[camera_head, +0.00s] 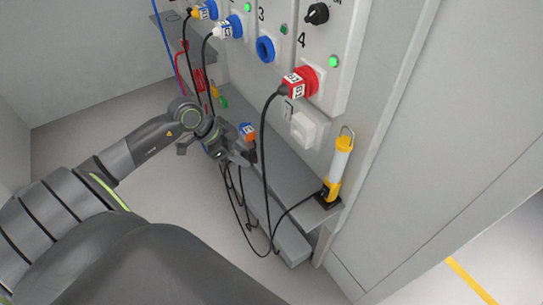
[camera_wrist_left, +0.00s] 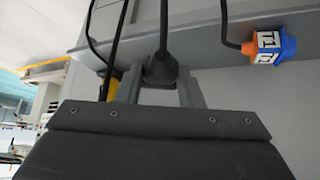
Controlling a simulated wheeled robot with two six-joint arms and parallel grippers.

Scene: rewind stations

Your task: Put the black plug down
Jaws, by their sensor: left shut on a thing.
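My left gripper (camera_head: 243,156) is over the grey shelf below the wall panel, shut on the black plug (camera_head: 252,153). In the left wrist view the black plug (camera_wrist_left: 160,70) sits between the two fingers of the left gripper (camera_wrist_left: 160,88), with its cable running up out of the picture. The plug's underside is hidden, so I cannot tell whether it touches the shelf. My right gripper is not in view.
A blue and orange plug with a white label (camera_head: 247,131) lies close beside the gripper. A yellow work lamp (camera_head: 338,172) stands at the shelf's right end (camera_head: 300,196). Red plug (camera_head: 300,82) is in socket 4. Black cables hang in front of the shelf.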

